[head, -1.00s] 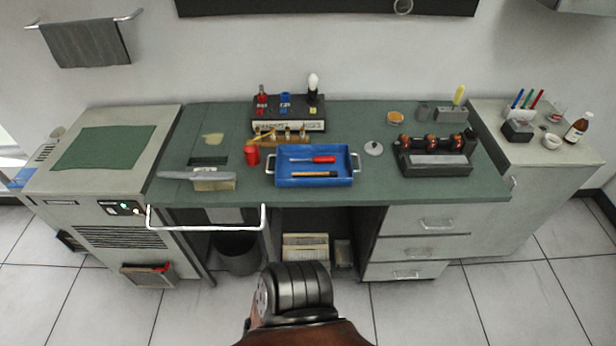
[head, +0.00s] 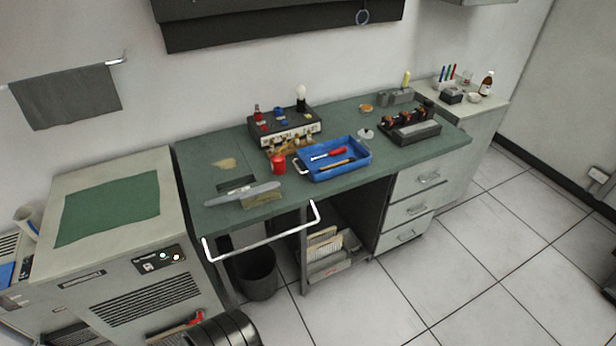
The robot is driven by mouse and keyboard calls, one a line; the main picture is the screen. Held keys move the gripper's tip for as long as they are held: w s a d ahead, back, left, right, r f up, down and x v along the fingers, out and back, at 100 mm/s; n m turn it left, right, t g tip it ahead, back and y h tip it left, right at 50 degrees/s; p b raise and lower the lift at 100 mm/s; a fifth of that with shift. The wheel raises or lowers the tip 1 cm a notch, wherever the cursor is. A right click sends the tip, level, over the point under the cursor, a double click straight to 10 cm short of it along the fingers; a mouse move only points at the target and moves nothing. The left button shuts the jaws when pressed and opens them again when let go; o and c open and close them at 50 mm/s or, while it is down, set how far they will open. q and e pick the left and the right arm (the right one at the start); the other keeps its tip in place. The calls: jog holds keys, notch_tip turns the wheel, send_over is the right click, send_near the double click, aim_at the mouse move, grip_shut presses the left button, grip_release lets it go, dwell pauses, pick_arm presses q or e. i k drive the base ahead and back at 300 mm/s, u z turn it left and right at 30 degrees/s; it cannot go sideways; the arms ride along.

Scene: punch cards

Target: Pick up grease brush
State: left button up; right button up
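I cannot tell for certain which thing is the grease brush. A slim wooden-handled tool with a dark end (head: 337,166) lies in the blue tray (head: 303,174) on the green bench, in front of a red-handled tool (head: 329,153). It may be the brush, but it is too small to be sure. A white-topped tool (head: 301,93) stands upright in the black rack (head: 284,124) behind the tray.
The green bench (head: 222,215) has a white rail (head: 262,252) along its front left. A red can (head: 278,165) stands left of the tray. A grey machine (head: 80,247) stands at the left, a drawer unit (head: 413,204) at the right. The floor in front right is clear.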

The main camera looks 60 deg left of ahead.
aim_at(349, 160)
jog(key=k, duration=0.25)
jog(key=u, duration=0.85)
